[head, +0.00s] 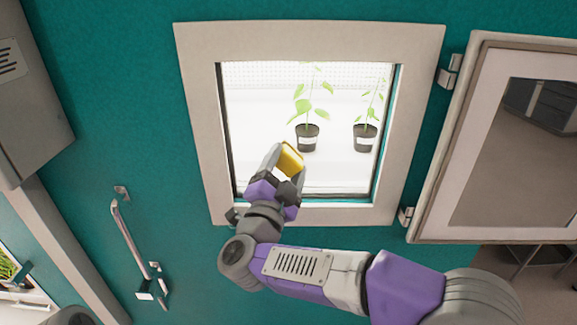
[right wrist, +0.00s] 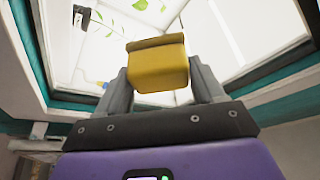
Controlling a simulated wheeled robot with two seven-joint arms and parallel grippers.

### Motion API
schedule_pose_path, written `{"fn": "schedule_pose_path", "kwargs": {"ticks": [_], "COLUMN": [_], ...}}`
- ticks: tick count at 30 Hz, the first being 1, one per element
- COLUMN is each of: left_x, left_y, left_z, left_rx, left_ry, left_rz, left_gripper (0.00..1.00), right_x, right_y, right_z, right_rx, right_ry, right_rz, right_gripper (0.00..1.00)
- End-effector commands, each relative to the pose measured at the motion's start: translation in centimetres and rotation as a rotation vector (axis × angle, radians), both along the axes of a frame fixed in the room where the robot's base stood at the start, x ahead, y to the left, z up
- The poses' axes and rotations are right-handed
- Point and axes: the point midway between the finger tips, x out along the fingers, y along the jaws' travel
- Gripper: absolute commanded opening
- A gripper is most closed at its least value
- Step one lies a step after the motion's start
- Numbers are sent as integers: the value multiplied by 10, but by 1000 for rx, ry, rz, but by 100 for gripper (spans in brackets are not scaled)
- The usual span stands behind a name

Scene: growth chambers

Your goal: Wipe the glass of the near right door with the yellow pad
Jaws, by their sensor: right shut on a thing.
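The yellow pad (head: 290,158) is in my right gripper (head: 287,172), which is shut on it. The pad is in front of the lower middle of a door window's glass (head: 270,125). In the right wrist view the pad (right wrist: 158,68) sits between the two fingers of the right gripper (right wrist: 160,85), with the glass beyond it. I cannot tell whether the pad touches the glass. The window has a pale frame (head: 200,130) in a teal door (head: 130,90). My left gripper is not in view.
Two potted plants, one (head: 307,138) left of the other (head: 365,138), stand behind the glass. A metal handle (head: 135,240) is on the teal door at lower left. A pale-framed panel (head: 450,145) stands open at right. A grey box (head: 30,110) is at far left.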

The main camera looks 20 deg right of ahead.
Motion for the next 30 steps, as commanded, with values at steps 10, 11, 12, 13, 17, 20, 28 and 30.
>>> {"fn": "schedule_pose_path", "kwargs": {"ticks": [10,11,12,13,17,20,28,30], "left_x": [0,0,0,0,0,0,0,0], "left_y": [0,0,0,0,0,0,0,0], "left_z": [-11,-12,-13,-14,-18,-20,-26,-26], "left_rx": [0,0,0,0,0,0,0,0], "left_ry": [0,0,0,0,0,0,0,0], "left_rz": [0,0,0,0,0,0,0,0], "left_gripper": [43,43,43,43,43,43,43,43], "right_x": [-29,-32,-36,-39,-52,-61,-84,-86], "right_y": [9,10,11,12,15,18,24,24], "right_z": [-2,-1,-1,-1,-1,-1,-1,-1], "right_rx": [0,0,0,1,1,0,0,-1], "right_ry": [0,0,0,0,-2,0,0,1], "right_rz": [3,3,3,2,2,2,0,0], "right_gripper": [43,43,43,43,43,43,43,43]}}
